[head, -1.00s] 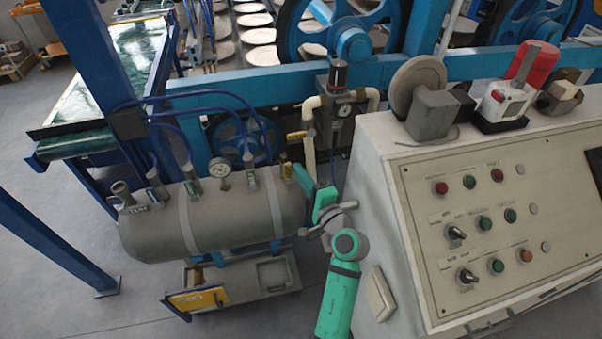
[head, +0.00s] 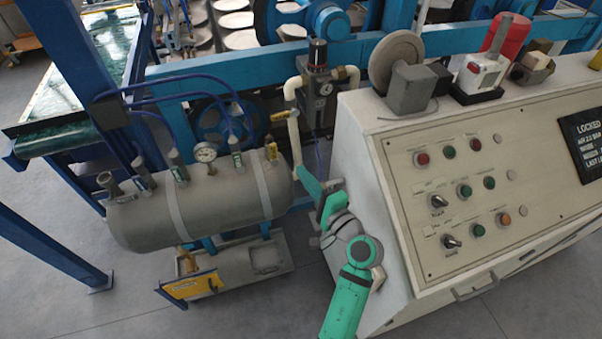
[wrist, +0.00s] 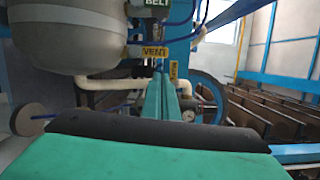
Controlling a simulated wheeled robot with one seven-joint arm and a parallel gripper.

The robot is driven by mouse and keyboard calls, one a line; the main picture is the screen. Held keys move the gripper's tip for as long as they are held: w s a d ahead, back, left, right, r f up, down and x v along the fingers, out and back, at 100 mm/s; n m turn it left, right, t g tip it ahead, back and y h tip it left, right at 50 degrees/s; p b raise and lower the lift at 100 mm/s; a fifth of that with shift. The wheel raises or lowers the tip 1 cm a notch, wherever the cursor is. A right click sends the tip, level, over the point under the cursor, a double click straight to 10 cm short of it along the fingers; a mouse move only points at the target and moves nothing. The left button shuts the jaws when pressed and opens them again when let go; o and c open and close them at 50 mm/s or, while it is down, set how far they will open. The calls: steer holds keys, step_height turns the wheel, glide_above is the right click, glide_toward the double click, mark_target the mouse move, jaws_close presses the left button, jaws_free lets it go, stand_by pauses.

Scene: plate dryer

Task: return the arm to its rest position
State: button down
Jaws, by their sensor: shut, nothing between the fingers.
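My green arm reaches up from the bottom of the head view, bent beside the left face of the control cabinet (head: 372,215). My gripper (head: 303,175) points up and left, between the grey air tank (head: 225,205) and the cabinet. In the wrist view my gripper's green fingers (wrist: 166,88) lie together with nothing between them.
A filter regulator with gauge (head: 318,85) stands behind the gripper. Valves and a pressure gauge (head: 205,152) top the tank. A yellow-fronted tray (head: 190,286) sits below. Grey floor (head: 110,240) is open at lower left. The cabinet is close on the right.

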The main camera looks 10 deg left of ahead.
steer(key=shift+w, duration=0.15)
steer(key=s+a+m+t+y, duration=0.15)
steer(key=s+m+t, duration=0.25)
steer(key=s+m, duration=0.95)
steer(key=s+d+f+n+h, duration=0.3)
steer(key=s+d+n+h, duration=0.1)
steer(key=s+n, duration=0.3)
steer(key=s+d+f+n+g+h, duration=0.1)
steer(key=s+d+f+n+h, duration=0.3)
steer(key=s+n, duration=0.4)
steer(key=s+d+f+n+h, duration=0.3)
steer(key=s+d+n+h, duration=0.3)
steer(key=s, duration=0.5)
steer(key=shift+s+f+n, duration=0.15)
steer(key=shift+s+n, duration=0.15)
steer(key=shift+n, duration=0.65)
steer(key=shift+h, duration=0.35)
